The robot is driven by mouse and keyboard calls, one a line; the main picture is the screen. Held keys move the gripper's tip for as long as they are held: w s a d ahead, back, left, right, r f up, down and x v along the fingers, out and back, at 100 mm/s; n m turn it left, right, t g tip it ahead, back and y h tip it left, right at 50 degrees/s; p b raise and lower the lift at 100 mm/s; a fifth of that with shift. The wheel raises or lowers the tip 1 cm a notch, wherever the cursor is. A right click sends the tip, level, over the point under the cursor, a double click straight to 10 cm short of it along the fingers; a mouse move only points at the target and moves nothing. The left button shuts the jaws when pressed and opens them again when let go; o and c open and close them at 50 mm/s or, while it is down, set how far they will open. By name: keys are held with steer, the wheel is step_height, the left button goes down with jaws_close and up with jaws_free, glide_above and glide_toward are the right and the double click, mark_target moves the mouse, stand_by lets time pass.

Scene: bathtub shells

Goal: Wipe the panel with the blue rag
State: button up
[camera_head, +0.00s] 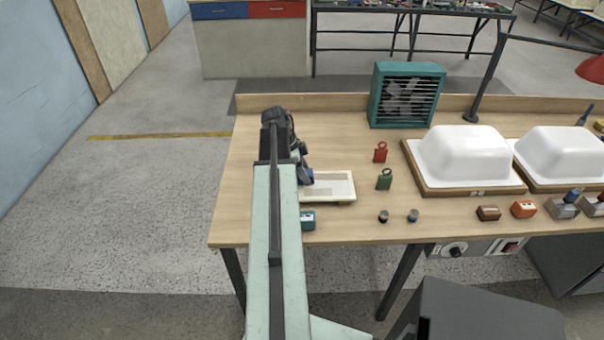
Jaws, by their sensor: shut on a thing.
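The panel (335,195) is a pale, cream-edged rectangle with a greyish inner area, lying on the bench. My arm reaches over its left part, so that end is hidden. The blue rag (307,177) shows as a small dark blue patch at the panel's left side. My gripper (303,168) is shut on the rag, largely hidden by my arm. The rag is at or just above the panel; I cannot tell whether it touches.
The wooden bench (330,226) also carries a teal fan (405,95), a red tag-like block (380,153), a green one (384,180) and two small dark knobs (383,216). White tub shells (466,152) on wooden boards fill the right. Bench left of my arm is clear.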

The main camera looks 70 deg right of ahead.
mark_target(351, 179)
steer(key=shift+s+d, duration=1)
steer(key=shift+s, duration=1.5)
steer(key=shift+s+d, duration=0.95)
steer(key=shift+s, duration=1.6)
steer(key=shift+s+d, duration=1)
steer(key=shift+s, duration=1.5)
step_height(351, 179, up, 6)
steer(key=p, duration=0.6)
steer(key=shift+r, duration=0.1)
step_height(351, 179, up, 3)
steer(key=p, duration=0.3)
steer(key=shift+s, duration=0.1)
